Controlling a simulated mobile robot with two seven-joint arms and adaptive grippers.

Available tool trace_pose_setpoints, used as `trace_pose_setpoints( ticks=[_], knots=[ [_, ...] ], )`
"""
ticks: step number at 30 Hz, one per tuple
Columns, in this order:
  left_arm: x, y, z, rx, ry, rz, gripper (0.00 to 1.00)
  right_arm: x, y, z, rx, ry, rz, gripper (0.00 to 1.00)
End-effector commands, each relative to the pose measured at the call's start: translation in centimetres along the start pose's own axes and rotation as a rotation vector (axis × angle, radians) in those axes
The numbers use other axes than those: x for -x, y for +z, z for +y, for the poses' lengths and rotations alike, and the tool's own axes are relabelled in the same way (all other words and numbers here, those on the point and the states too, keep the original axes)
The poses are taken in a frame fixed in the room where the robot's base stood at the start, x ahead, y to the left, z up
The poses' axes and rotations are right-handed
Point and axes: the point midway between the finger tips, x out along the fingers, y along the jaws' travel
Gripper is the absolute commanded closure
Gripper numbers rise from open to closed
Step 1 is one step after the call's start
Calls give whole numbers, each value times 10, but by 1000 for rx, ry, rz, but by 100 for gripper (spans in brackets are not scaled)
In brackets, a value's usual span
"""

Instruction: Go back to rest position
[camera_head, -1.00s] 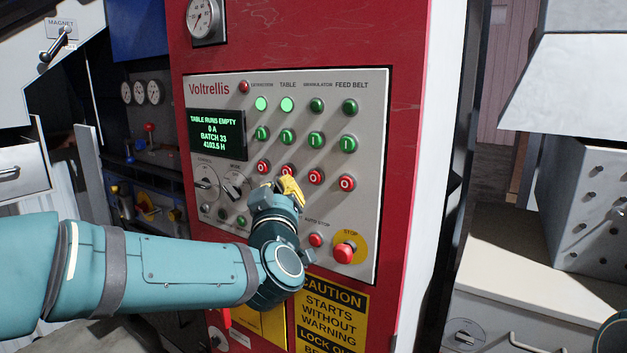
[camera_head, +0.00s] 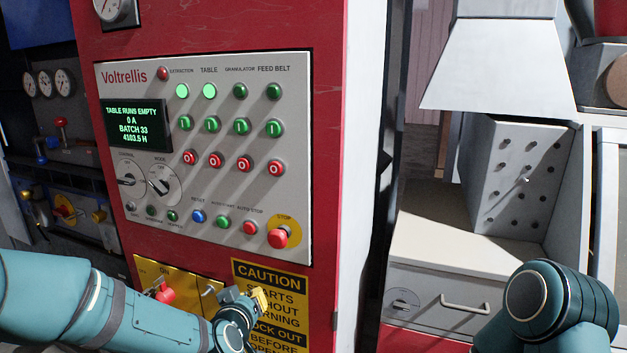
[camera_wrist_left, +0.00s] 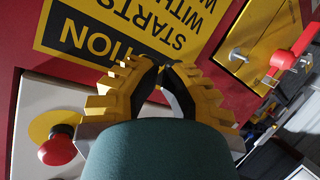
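My left gripper (camera_head: 260,300) is low in front of the red cabinet, below the control panel (camera_head: 300,180) and over the yellow caution sign (camera_head: 270,270). In the left wrist view its yellow toothed fingers (camera_wrist_left: 163,68) come together at the tips with nothing held between them. The sign also shows in that view (camera_wrist_left: 75,30), upside down and partly hidden by the fingers. The panel has a lit screen (camera_head: 137,123) reading "TABLE RUNS EMPTY". The extraction and table lamps (camera_head: 209,91) glow green. A joint of my right arm shows at the lower right; its gripper is out of view.
The red stop button (camera_head: 279,238) sticks out of the panel's lower right corner. A red handle (camera_head: 164,293) on a yellow plate is close to my left arm. A grey cabinet with a drawer (camera_head: 440,300) stands to the right.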

Motion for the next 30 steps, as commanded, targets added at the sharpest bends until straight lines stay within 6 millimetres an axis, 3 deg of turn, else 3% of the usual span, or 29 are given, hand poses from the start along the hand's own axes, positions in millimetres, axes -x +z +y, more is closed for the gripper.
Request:
trace_pose_setpoints(
  ticks=[1, 5, 9, 12, 15, 18, 21, 30],
  knots=[
    [-4, 39, -9, -2, -1, -97, 100, 0, 0, 0, 0, 0, 0, 100],
    [2, 127, -29, -1, 0, -331, 100, 0, 0, 0, 0, 0, 0, 100],
    [28, 218, -51, 9, -6, -590, 100, 0, 0, 0, 0, 0, 0, 100],
    [56, 272, -64, 19, -14, -764, 100, 0, 0, 0, 0, 0, 0, 100],
    [84, 313, -74, 29, -23, -906, 100, 0, 0, 0, 0, 0, 0, 100],
    [106, 338, -80, 37, -30, -1004, 100, 0, 0, 0, 0, 0, 0, 100],
    [119, 351, -83, 41, -35, -1057, 100, 0, 0, 0, 0, 0, 0, 100],
    [122, 354, -84, 43, -36, -1072, 100, 0, 0, 0, 0, 0, 0, 100]
  ],
)
